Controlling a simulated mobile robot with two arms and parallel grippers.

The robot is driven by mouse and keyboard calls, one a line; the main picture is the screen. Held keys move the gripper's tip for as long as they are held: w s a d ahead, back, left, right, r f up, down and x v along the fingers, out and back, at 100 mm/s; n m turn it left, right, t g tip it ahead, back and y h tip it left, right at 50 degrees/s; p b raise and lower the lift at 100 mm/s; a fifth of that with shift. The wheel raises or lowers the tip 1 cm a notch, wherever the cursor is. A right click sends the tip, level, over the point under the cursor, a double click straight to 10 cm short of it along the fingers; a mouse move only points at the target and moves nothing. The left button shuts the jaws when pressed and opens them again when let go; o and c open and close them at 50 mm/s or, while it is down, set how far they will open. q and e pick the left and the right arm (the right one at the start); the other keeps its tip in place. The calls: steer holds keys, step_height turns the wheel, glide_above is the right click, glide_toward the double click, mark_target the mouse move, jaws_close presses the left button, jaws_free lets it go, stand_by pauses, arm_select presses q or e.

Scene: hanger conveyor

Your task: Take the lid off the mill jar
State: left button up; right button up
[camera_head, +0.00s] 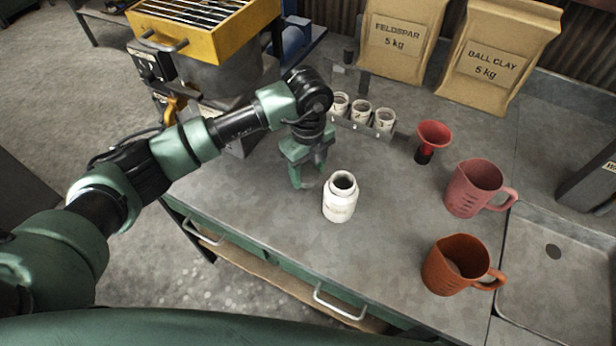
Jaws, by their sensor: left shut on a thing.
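The mill jar (340,202) is a small white jar standing upright on the grey bench. Its dark mouth is open at the top, with no lid on it. My left gripper (308,182) is just left of the jar, low over the bench, pointing down. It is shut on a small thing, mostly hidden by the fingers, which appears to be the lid. I cannot tell whether that thing touches the bench. My right gripper is out of view.
Three small jars in a rack (360,127) stand behind. A red funnel (433,135), a pink jug (473,190) and an orange jug (455,268) are to the right, before a sink (555,290). Feldspar (398,40) and ball clay (497,55) bags stand at the back. The bench in front is clear.

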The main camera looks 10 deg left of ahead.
mark_target(308, 175)
arm_select(q)
step_height(308, 175, down, 4)
steer(key=shift+r+p, duration=0.2)
steer(key=shift+p, duration=0.1)
steer(key=shift+f, duration=0.1)
steer(key=shift+f, duration=0.1)
steer(key=shift+f, duration=0.15)
steer(key=o, duration=1.5)
steer(key=shift+o, duration=0.2)
steer(key=shift+r, duration=0.2)
